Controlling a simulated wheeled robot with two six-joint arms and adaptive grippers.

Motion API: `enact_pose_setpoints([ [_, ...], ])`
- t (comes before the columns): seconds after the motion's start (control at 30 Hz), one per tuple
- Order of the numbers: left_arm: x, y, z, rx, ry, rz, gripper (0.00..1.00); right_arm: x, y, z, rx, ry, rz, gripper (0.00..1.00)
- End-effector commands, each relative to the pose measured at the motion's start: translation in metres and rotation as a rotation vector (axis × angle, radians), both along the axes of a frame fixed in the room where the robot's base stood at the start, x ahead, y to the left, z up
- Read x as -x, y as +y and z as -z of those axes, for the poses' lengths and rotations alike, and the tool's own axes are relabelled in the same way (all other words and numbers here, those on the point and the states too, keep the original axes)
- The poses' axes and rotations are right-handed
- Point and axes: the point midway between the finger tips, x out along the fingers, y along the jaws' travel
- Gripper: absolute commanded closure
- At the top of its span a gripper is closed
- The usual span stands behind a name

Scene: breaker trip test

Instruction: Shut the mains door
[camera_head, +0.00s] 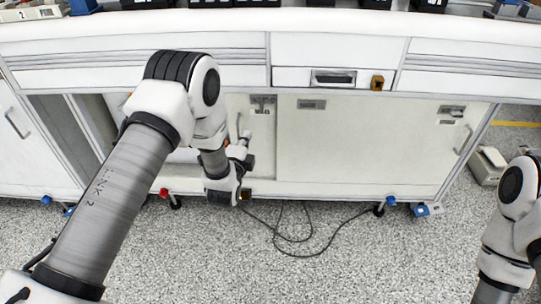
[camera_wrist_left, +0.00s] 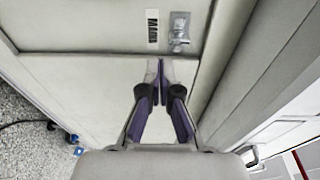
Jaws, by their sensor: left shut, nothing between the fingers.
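Under the bench is a cabinet with pale panels. A narrow pale panel, which may be the mains door (camera_head: 263,140), shows just right of my left arm, with a metal latch near its top. My left gripper (camera_head: 244,142) is in front of it, partly hidden by my own wrist. In the left wrist view the fingers of my left gripper (camera_wrist_left: 160,68) are shut and empty, pointing at a pale panel (camera_wrist_left: 85,75) with a label and a metal latch (camera_wrist_left: 180,30) beyond the tips. I cannot tell whether they touch it, or how far the door stands open. My right gripper is out of view.
A wide pale panel (camera_head: 370,150) with a handle at its right is beside the narrow one. The white benchtop (camera_head: 330,22) and drawers are above. A black cable (camera_head: 305,238) lies on the speckled floor. A grey box (camera_head: 487,165) stands at the right.

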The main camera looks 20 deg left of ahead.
Motion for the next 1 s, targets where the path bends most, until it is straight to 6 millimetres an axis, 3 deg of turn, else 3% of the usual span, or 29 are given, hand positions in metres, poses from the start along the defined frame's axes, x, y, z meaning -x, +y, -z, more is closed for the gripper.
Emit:
enact_pose_setpoints([
  [0.03,-0.005,0.001,0.032,0.001,-0.021,-0.003,1.00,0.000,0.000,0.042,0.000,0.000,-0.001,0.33],
  [0.13,-0.009,0.002,0.040,0.003,-0.039,-0.003,1.00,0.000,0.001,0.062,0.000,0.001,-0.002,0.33],
  [0.43,-0.028,0.004,0.036,0.003,-0.047,-0.003,1.00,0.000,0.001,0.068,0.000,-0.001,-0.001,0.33],
  [0.83,-0.112,0.016,0.039,0.005,-0.046,-0.002,1.00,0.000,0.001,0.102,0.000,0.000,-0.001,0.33],
  [1.0,-0.095,0.043,0.037,0.005,-0.043,-0.005,1.00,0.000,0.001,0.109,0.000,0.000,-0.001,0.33],
])
